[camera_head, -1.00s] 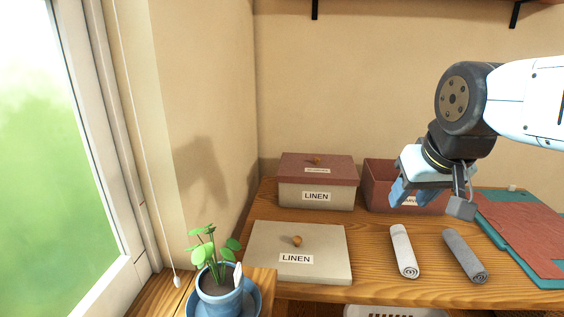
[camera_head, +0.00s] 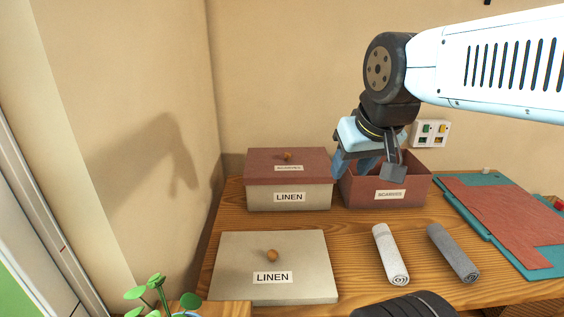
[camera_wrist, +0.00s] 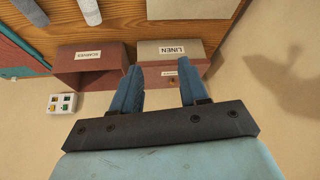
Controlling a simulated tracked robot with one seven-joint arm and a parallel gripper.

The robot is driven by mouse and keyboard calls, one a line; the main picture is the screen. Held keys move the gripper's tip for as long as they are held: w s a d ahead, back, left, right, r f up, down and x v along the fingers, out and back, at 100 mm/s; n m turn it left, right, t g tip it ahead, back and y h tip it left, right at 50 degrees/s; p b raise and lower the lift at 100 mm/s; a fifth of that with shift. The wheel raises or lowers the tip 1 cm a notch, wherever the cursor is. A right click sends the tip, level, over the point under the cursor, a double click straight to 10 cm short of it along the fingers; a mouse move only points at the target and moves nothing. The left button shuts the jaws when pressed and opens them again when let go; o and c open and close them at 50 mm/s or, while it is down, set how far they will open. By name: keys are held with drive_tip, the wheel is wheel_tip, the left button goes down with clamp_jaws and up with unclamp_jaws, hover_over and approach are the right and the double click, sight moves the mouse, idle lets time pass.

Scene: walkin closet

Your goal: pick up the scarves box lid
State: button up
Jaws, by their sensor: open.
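The scarves lid (camera_head: 262,162) is dark red with a small round wooden knob (camera_head: 287,156) and a SCARVES label. It sits on the beige LINEN box (camera_head: 258,196) at the back left of the table. My gripper (camera_head: 368,172) is open and empty, pointing down in front of the open red scarves box (camera_head: 413,187), right of the lid. In the wrist view my gripper (camera_wrist: 158,68) has the lid (camera_wrist: 154,78) partly behind and between its fingers.
A beige LINEN lid (camera_head: 235,255) lies on the wooden table (camera_head: 355,268) at the front left. A white roll (camera_head: 389,252) and a grey roll (camera_head: 452,251) lie right of it. Red cloth on a teal board (camera_head: 475,228) is at right. A wall switch panel (camera_head: 430,133) is behind.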

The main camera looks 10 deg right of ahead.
drive_tip(key=shift+o, duration=1.4)
drive_tip(key=shift+w+r, duration=0.2)
drive_tip(key=shift+w, duration=0.1)
drive_tip(key=g, duration=0.3)
hover_over(288, 154)
drive_tip(key=s, duration=0.2)
drive_tip(key=s+x, duration=0.1)
drive_tip(key=x, duration=0.3)
drive_tip(key=s+x, duration=0.1)
drive_tip(key=x, duration=0.4)
drive_tip(key=s+x, duration=0.1)
drive_tip(key=x, duration=0.4)
drive_tip(key=shift+a+f, duration=0.25)
drive_tip(key=shift+f, duration=0.15)
drive_tip(key=shift+w+d+x, duration=0.1)
drive_tip(key=shift+x, duration=0.8)
drive_tip(key=shift+w+d+x, duration=0.15)
drive_tip(key=shift+x, duration=0.75)
drive_tip(key=shift+w+d+x, duration=0.1)
drive_tip(key=shift+x, duration=0.85)
drive_tip(key=shift+r+t, duration=0.15)
drive_tip(key=shift+t, duration=0.15)
clamp_jaws()
